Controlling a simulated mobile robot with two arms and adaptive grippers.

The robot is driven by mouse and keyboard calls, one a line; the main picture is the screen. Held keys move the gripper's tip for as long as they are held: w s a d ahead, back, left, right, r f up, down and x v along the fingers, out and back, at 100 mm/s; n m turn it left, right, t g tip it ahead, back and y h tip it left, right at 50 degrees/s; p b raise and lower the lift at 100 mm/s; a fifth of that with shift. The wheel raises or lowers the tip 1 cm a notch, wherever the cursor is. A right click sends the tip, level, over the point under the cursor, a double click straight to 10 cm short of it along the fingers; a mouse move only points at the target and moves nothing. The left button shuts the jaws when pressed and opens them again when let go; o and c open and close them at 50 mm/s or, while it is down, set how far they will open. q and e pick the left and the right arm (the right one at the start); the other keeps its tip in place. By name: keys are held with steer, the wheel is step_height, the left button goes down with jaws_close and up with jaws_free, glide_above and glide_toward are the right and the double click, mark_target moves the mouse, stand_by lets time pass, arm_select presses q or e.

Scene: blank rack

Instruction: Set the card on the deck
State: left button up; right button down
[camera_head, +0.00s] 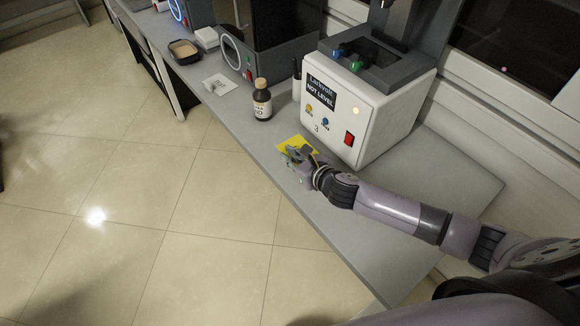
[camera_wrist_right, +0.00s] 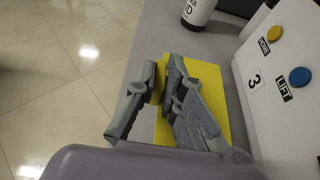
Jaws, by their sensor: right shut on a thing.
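A yellow card (camera_head: 284,144) is at the bench's front edge, just in front of the white machine (camera_head: 330,122). My right gripper (camera_head: 298,154) is shut on the card. In the right wrist view the card (camera_wrist_right: 210,80) shows behind and beside the fingers (camera_wrist_right: 163,72), partly hidden by them. Whether the card touches the bench is hard to tell. The white machine reads "NOT LEVEL" and has a dark recessed top (camera_head: 375,68) with blue and green knobs. I cannot tell for sure which surface is the deck. My left gripper is not in view.
A brown bottle (camera_head: 262,101) stands on the grey bench (camera_head: 440,185) left of the machine. A white card with a small item (camera_head: 217,84) and a dark tray (camera_head: 183,49) lie farther back. The machine's front has a red switch (camera_head: 348,139). Bare bench lies right of the machine.

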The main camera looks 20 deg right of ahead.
mark_target(290, 175)
step_height(290, 175, down, 3)
steer(key=shift+f+b, duration=0.1)
steer(key=shift+b, duration=0.2)
steer(key=shift+f, duration=0.55)
steer(key=shift+f, duration=0.35)
steer(key=c, duration=1.7)
jaws_free()
steer(key=shift+r, duration=0.1)
